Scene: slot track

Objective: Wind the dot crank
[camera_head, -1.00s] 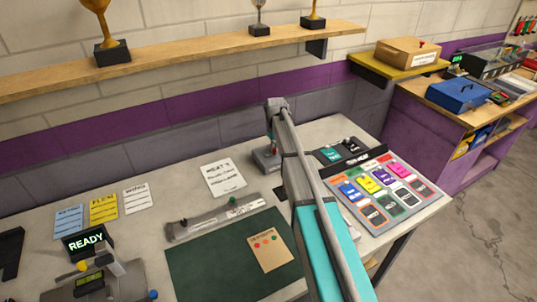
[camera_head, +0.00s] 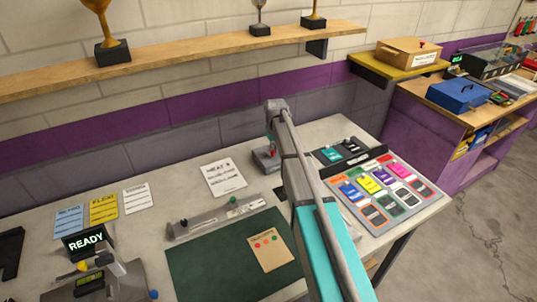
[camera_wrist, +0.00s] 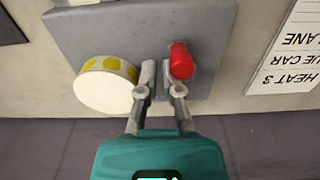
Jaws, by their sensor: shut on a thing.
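The dot crank is a grey dispenser (camera_head: 266,159) on the far part of the bench, beside my arm in the head view. In the wrist view its grey body (camera_wrist: 215,28) carries a white roll with yellow dots (camera_wrist: 106,84) and a red crank knob (camera_wrist: 181,61). My gripper (camera_wrist: 161,73) is at the crank, its jaws shut on it, with the red knob by the right fingertip and the dot roll left of the fingers. The exact contact is partly hidden by the fingers. In the head view my arm hides part of the dispenser.
A heat card (camera_head: 223,177) lies left of the dispenser. A panel of coloured cars (camera_head: 388,190) lies to the right. A grey rail (camera_head: 215,218) and a green mat (camera_head: 205,268) lie nearer. A wooden trophy shelf (camera_head: 190,55) runs along the wall above.

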